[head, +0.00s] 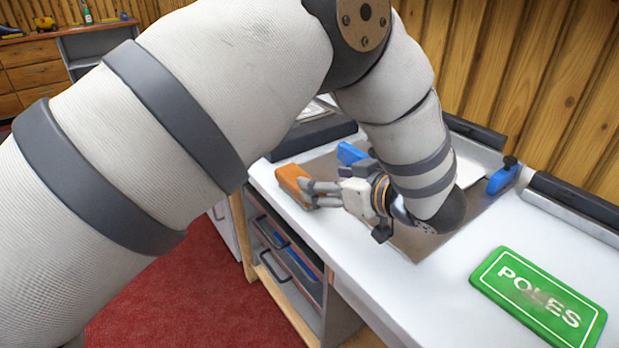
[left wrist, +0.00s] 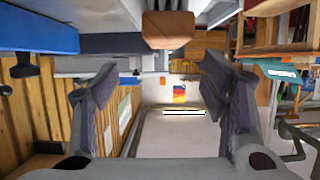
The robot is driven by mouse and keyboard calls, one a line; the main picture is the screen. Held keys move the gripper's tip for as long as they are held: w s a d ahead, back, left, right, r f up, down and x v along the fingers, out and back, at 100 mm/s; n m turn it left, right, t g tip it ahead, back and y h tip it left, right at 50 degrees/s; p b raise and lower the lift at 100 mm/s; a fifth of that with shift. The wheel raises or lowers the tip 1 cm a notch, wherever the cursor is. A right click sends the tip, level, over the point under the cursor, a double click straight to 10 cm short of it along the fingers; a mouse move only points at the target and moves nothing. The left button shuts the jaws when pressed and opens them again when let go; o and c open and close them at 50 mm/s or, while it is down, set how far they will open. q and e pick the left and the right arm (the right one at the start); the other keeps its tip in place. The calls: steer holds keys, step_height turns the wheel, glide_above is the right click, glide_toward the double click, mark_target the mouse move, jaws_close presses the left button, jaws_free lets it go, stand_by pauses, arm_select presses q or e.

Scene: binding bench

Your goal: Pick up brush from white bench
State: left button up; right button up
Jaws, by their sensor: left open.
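The brush looks like an orange-brown wooden block (head: 291,184) at the left front edge of the white bench (head: 375,285). In the left wrist view the brush (left wrist: 167,30) shows end-on at the top centre, with what look like dark bristles at the upper edge of the picture. My left gripper (head: 312,193) is low over the bench, right beside the brush in the head view. In the left wrist view its two fingers (left wrist: 158,82) are spread apart with nothing between them. Whether a finger touches the brush I cannot tell. My right gripper is in neither view.
A green POLES sign (head: 538,300) lies on the bench at the right. A blue object (head: 350,153) is behind my gripper and a blue-handled piece (head: 503,177) stands further back. A grey panel (head: 405,240) lies beneath my wrist. Wooden plank walls close off the back.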

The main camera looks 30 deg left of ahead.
mark_target(287, 175)
arm_select(q)
steer(key=x, duration=0.9)
steer(key=shift+s+a+f, duration=0.3)
steer(key=shift+f, duration=0.05)
steer(key=c, duration=1.3)
